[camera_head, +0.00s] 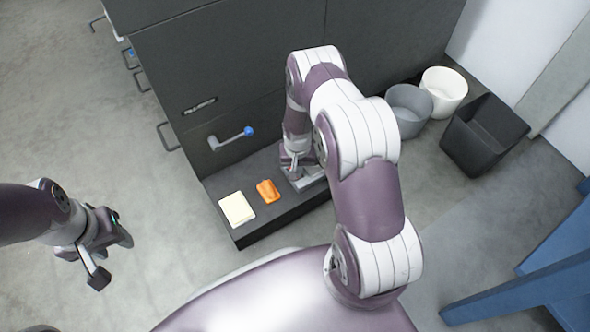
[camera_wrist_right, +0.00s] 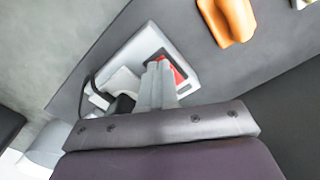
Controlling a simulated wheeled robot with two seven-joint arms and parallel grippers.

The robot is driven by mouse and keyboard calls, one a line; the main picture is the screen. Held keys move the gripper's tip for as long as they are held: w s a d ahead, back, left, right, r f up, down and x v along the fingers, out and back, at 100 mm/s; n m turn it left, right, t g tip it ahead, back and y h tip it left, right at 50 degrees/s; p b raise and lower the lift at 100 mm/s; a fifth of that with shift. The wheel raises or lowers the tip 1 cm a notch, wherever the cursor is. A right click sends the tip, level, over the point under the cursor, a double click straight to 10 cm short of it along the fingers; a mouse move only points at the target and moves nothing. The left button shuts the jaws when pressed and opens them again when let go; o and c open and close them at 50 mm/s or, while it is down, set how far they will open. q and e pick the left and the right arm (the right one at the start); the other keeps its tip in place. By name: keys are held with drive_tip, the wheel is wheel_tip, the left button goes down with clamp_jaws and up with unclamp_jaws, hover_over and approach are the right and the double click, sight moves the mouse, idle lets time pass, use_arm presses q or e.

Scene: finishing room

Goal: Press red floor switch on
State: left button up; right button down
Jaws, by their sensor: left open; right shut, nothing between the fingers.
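The red switch (camera_wrist_right: 180,72) shows in the right wrist view as a small red face in a light grey housing (camera_wrist_right: 122,62). The housing sits on the dark low ledge; in the head view part of it (camera_head: 313,182) shows under my right arm, and the red face is hidden there. My right gripper (camera_wrist_right: 157,66) is shut and empty, its fingertips over the red face and covering part of it. I cannot tell whether they touch it. In the head view it also shows at the housing (camera_head: 296,168). My left gripper (camera_head: 106,258) is open and empty above the floor at the left.
The dark ledge (camera_head: 270,228) also carries an orange object (camera_head: 267,191) and a cream block (camera_head: 237,209). Behind it stands a dark cabinet (camera_head: 165,70) with a blue-knobbed lever (camera_head: 230,138). Several bins, one black (camera_head: 483,135), stand at the right, near a blue frame (camera_head: 530,285).

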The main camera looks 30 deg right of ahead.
wheel_tip(320, 180, up, 7)
drive_tip(key=p, duration=0.6)
drive_tip(key=shift+f, duration=0.1)
drive_tip(key=s+a+r+n+p, duration=0.15)
drive_tip(key=s+r, duration=0.35)
drive_tip(key=r, duration=0.5)
drive_tip(key=s+a+r+n+p, duration=0.1)
drive_tip(key=s+a+r+p, duration=0.2)
drive_tip(key=r, duration=0.6)
drive_tip(key=s+a+r+n+p, duration=0.1)
drive_tip(key=s+a+r+n, duration=0.1)
drive_tip(key=s+r, duration=0.6)
wheel_tip(320, 180, up, 47)
drive_tip(key=w+a+t+p, duration=0.1)
drive_tip(key=w+p, duration=0.1)
drive_tip(key=p, duration=3.7)
drive_tip(key=shift+w+a+n+p, duration=0.15)
drive_tip(key=shift+a+n+p, duration=0.2)
drive_tip(key=shift+p, duration=0.05)
